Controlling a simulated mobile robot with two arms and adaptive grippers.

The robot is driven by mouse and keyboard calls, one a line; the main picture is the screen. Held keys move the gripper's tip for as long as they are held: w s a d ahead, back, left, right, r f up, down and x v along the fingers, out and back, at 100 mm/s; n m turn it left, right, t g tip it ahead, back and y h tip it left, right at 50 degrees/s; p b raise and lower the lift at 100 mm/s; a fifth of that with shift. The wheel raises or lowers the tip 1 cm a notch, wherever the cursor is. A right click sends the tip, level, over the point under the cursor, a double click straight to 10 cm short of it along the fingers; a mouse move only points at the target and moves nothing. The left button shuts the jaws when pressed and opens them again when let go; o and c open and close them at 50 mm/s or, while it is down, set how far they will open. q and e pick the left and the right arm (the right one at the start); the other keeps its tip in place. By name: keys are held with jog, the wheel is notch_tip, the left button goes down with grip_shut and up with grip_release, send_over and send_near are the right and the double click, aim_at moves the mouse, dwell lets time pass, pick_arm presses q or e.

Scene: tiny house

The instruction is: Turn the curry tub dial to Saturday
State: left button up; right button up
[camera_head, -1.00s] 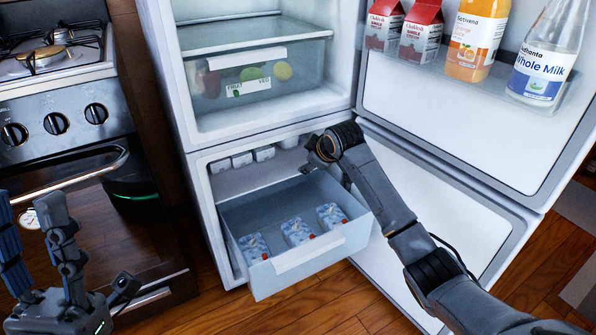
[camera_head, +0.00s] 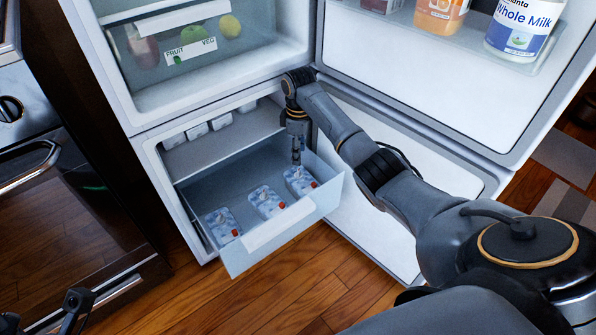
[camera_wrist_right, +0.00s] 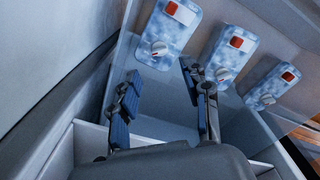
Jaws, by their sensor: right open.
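Three pale blue-and-white tubs lie in a row in the open freezer drawer (camera_head: 236,180): a left one (camera_head: 222,226), a middle one (camera_head: 266,202) and a right one (camera_head: 300,181). I cannot read which is curry or any dial's day. My right gripper (camera_head: 297,160) points down above the right tub. The wrist view shows its fingers (camera_wrist_right: 160,72) open and empty, apart from the dial. My left gripper (camera_head: 76,302) is only partly in view.
The fridge door (camera_head: 440,90) stands open at right with bottles on its shelf. A clear fruit and veg drawer (camera_head: 180,72) is above the freezer. White containers (camera_head: 197,131) sit at the freezer's back. An oven (camera_head: 60,190) stands at left.

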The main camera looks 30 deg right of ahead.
aim_at(299, 171)
notch_tip(299, 171, down, 7)
jog(key=b, duration=0.3)
jog(key=shift+f, duration=0.15)
grip_shut()
